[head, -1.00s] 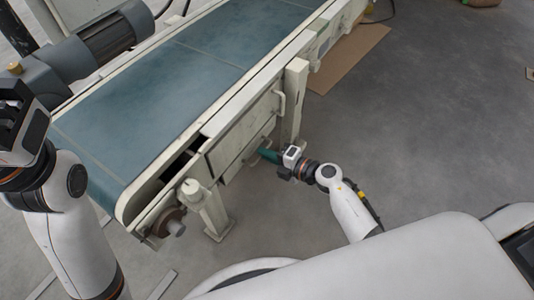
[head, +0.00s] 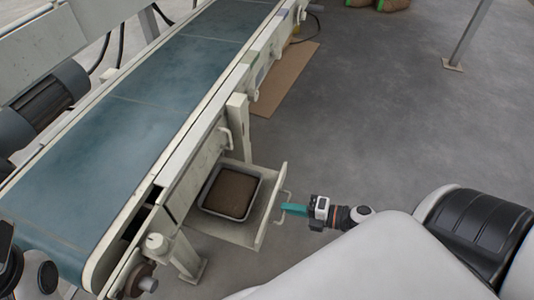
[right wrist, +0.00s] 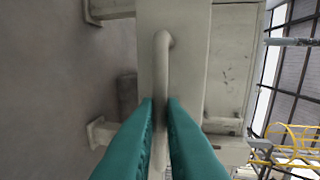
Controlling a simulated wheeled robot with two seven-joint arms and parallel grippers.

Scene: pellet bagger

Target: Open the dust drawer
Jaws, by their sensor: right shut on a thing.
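The dust drawer (head: 270,207) is pulled out from the side of the conveyor frame in the head view. A grey tray (head: 204,196) of brown dust sits in it. The drawer's bar handle (head: 287,192) is on its front panel. My right gripper (head: 285,208), with teal fingers, is at this handle. In the right wrist view the handle (right wrist: 162,65) runs between the two fingers (right wrist: 160,108), which are shut on it. Of my left arm, only dark and white parts show at the left edge of the head view, so its jaws cannot be made out.
The blue conveyor belt (head: 130,125) runs beside the drawer. A frame leg (head: 238,128) and another leg (head: 186,256) stand on either side of it. A cardboard sheet (head: 284,77) lies on the floor. The grey floor (head: 390,120) to the right is largely clear.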

